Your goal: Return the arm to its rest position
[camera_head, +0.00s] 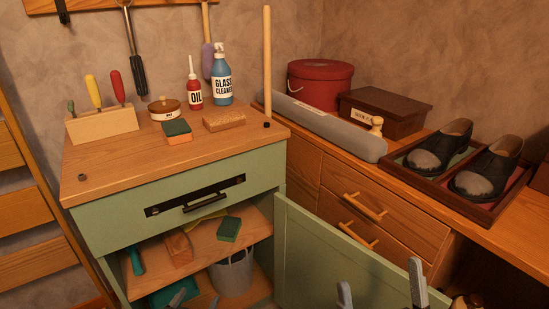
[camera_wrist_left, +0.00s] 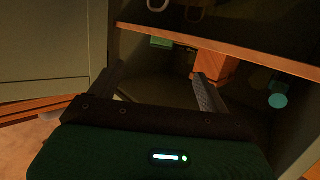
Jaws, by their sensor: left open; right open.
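My left gripper (camera_head: 196,299) shows only at the bottom edge of the head view, low in front of the cabinet's open lower part. In the left wrist view its two fingers (camera_wrist_left: 156,82) are spread with nothing between them. They point toward the cabinet interior, apart from the wooden block (camera_head: 178,248) on the shelf (camera_head: 262,232). My right gripper (camera_head: 381,287) shows as two separated fingertips at the bottom of the head view, in front of the open cabinet door (camera_head: 330,255). It is open and empty. Most of both arms is out of view.
The door also stands beside the left gripper in the left wrist view (camera_wrist_left: 50,45). A green sponge (camera_head: 229,229) lies on the shelf, and a grey bucket (camera_head: 232,275) stands below. The green drawer (camera_head: 190,205) is shut. Bottles and tools stand on the worktop (camera_head: 110,165).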

